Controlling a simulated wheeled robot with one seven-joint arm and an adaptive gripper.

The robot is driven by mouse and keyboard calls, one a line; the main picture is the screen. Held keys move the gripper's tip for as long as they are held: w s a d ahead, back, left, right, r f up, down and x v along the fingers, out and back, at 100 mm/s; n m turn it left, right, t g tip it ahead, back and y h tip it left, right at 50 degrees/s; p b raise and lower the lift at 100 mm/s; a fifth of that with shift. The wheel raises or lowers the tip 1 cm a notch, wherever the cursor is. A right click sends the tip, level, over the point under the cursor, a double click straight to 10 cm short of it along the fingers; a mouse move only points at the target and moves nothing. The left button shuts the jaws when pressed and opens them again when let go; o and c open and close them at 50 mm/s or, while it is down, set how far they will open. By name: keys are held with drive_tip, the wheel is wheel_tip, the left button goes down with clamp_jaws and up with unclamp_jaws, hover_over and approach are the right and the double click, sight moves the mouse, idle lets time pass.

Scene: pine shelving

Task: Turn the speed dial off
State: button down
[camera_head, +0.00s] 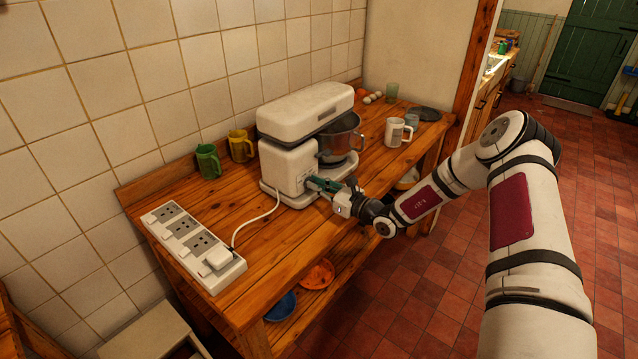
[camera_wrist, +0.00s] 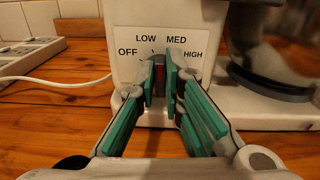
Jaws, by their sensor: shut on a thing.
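The white stand mixer (camera_head: 290,165) sits on the wooden counter, with a steel bowl (camera_head: 342,138) under its head. Its speed panel (camera_wrist: 135,45) reads OFF at left, LOW, MED and HIGH at right.
A power strip (camera_head: 168,218) with the mixer's white cord (camera_head: 262,217) lies at the left. Green (camera_head: 207,162) and yellow (camera_head: 241,147) mugs stand by the wall. A white mug (camera_head: 395,133) stands right of the mixer.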

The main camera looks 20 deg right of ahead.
drive_tip(key=n+p, duration=0.1)
drive_tip(key=n, duration=0.1)
drive_tip(key=n+p, duration=0.1)
drive_tip(key=n, duration=0.2)
drive_tip(key=shift+s+a+n+p, duration=0.2)
drive_tip(key=shift+n+p, duration=0.1)
drive_tip(key=shift+p, duration=0.05)
drive_tip(key=n+p, duration=0.1)
drive_tip(key=n, duration=0.2)
drive_tip(key=n+p, duration=0.1)
drive_tip(key=n, duration=0.1)
drive_tip(key=shift+f+n+p, duration=0.2)
drive_tip(key=shift+n+p, duration=0.1)
drive_tip(key=shift+n, duration=0.1)
drive_tip(key=c, duration=1.7)
unclamp_jaws()
drive_tip(key=v, duration=1.2)
